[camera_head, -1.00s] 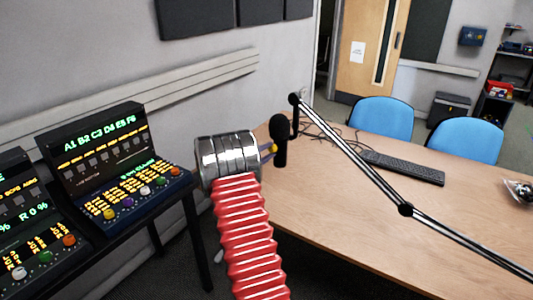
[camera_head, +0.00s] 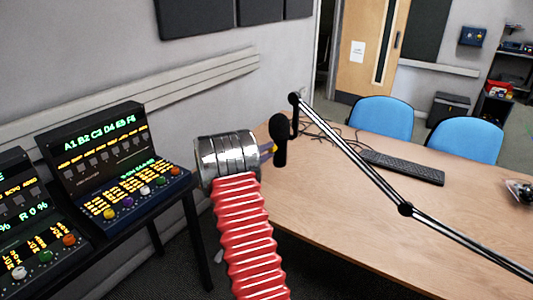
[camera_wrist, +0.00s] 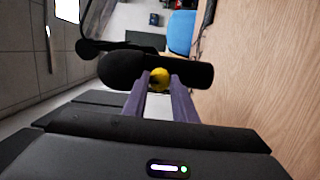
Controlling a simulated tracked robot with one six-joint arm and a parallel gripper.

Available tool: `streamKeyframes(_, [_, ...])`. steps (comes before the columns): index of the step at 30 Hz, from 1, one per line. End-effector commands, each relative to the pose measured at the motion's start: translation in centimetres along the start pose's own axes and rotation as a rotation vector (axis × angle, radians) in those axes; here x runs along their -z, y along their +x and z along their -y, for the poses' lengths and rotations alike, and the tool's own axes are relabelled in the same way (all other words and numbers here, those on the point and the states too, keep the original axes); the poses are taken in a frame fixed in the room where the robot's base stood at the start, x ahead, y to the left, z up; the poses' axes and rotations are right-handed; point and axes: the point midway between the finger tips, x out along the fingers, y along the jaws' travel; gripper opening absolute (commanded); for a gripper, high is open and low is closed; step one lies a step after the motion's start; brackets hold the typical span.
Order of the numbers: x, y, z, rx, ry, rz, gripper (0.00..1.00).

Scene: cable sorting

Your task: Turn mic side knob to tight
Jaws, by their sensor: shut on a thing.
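The black microphone (camera_head: 280,141) hangs from the end of the boom arm (camera_head: 352,152) above the table's left part. In the wrist view the microphone (camera_wrist: 195,76) lies sideways across the picture. A yellow knob (camera_wrist: 159,80) on its side sits between my two purple fingertips. My gripper (camera_wrist: 159,84) is shut on this knob. In the head view my silver wrist hides most of the gripper (camera_head: 269,149), and the knob is barely visible there. I cannot tell the knob's turn angle.
The wooden table (camera_head: 330,215) carries a keyboard (camera_head: 403,167) and some loose cables. Two blue chairs (camera_head: 381,119) stand behind it. Control panels (camera_head: 120,165) with coloured knobs stand at the left. The boom arm slants down to the right.

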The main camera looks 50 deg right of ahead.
Motion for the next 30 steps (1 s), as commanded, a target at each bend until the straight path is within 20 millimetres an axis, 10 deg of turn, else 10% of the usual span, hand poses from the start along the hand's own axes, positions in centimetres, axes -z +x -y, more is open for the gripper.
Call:
streamKeyframes(1, [-0.4, 0.1, 0.5, 0.007, -0.004, 0.008, 0.03])
streamKeyframes(2, [-0.4, 0.1, 0.5, 0.007, -0.004, 0.008, 0.27])
streamKeyframes(9, [-0.2, 0.1, 0.3, 0.005, -0.003, 0.005, 0.44])
streamKeyframes(20, [-0.1, -0.4, 0.2, 0.003, -0.002, 0.001, 0.44])
streamKeyframes(30, [0.0, -4.9, 0.2, 0.003, -0.003, -0.001, 0.44])
